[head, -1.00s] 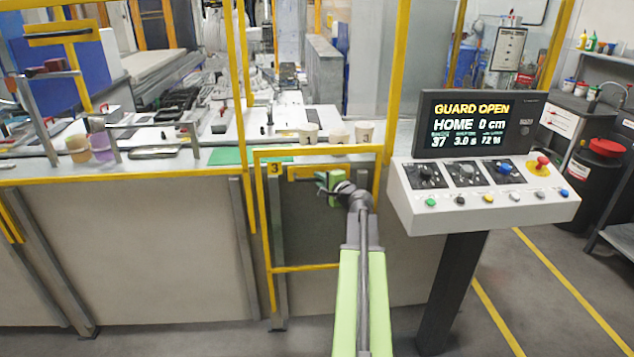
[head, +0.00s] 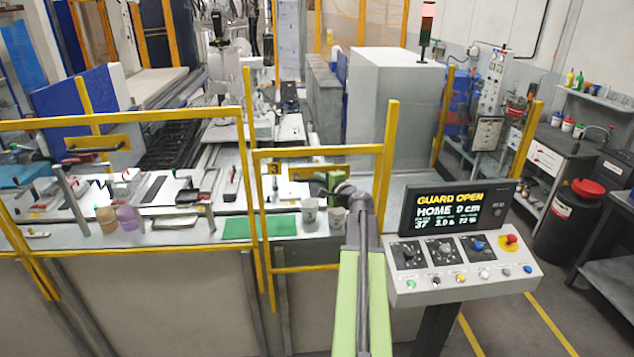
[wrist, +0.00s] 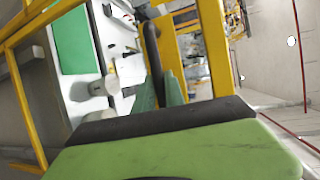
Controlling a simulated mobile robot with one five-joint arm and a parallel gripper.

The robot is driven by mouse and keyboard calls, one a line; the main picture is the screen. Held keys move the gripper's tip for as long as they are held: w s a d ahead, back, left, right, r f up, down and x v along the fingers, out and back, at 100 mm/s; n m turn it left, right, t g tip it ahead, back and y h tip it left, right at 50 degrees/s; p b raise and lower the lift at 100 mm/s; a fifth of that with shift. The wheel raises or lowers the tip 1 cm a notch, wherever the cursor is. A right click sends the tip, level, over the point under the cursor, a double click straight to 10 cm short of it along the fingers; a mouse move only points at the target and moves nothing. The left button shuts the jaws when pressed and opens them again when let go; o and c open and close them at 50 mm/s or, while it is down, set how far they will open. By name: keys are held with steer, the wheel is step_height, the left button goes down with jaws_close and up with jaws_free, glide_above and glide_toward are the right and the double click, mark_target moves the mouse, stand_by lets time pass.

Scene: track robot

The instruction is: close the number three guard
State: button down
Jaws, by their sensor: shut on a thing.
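The number three guard is a yellow frame (head: 318,152) with a black 3 on a yellow plate (head: 274,168). It stands between two yellow posts, with its top bar a little below their tops. The console screen (head: 455,208) reads GUARD OPEN.
The console (head: 465,265) stands close to the right of the guard. Behind the guard is a bench with a green mat (head: 258,228), cups (head: 309,212) and several small parts. A neighbouring guard with its own handle (head: 97,145) is at the left.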

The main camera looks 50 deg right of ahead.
mark_target(315, 161)
steer(key=r+p, duration=0.4)
steer(key=r, duration=0.2)
steer(key=shift+d+r, duration=0.1)
steer(key=shift+d, duration=0.1)
steer(key=c, duration=1.7)
jaws_free()
steer(key=shift+c, duration=0.2)
steer(key=o, duration=0.3)
steer(key=shift+d+f, duration=0.1)
steer(key=shift+f, duration=0.1)
steer(key=shift+o, duration=0.2)
steer(key=shift+a+r, duration=0.1)
steer(key=shift+a, duration=0.1)
